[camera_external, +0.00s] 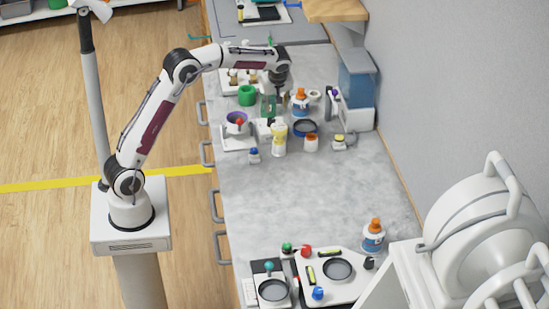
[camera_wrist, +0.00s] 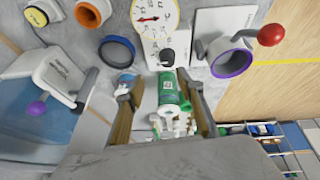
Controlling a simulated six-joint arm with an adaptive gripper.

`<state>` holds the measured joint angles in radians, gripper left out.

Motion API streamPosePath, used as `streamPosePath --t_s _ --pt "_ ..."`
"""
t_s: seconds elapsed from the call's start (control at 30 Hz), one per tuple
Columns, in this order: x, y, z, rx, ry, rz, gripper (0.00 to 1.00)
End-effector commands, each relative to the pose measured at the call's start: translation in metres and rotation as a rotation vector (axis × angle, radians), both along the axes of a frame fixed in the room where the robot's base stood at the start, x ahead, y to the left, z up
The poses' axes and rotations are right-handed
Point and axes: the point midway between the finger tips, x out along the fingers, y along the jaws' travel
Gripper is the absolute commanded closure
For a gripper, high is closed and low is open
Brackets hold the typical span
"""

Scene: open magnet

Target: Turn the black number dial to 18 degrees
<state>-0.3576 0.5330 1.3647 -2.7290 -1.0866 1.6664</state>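The black number dial (camera_wrist: 167,57) sits on a white panel in the wrist view, below a round white gauge (camera_wrist: 155,18) with a red needle. The dial's setting is too small to read. My gripper (camera_wrist: 158,86) is open, its two fingers apart on either side of a green-and-white object (camera_wrist: 170,92). The dial lies just beyond the fingertips and does not appear touched. In the external view my gripper (camera_external: 280,80) is over the far part of the bench, and the dial cannot be made out clearly there.
A purple-rimmed cup (camera_wrist: 230,58) and a red ball handle (camera_wrist: 270,35) stand right of the dial. A blue-rimmed dish (camera_wrist: 117,50) is to its left. A blue container (camera_external: 357,90) stands by the wall. The middle of the bench (camera_external: 300,195) is clear.

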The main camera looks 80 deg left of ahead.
Motion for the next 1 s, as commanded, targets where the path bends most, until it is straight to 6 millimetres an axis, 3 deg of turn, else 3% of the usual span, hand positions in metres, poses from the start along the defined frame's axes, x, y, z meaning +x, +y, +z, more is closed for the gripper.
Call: streamPosePath --t_s 0.13,0.67,1.0 --pt "-0.012 -0.004 -0.002 -0.016 0.072 -0.054 0.62" --pt "-0.012 -0.003 -0.003 -0.013 0.084 -0.08 0.62" --pt "-0.013 0.006 -0.024 -0.012 0.084 -0.081 0.62"
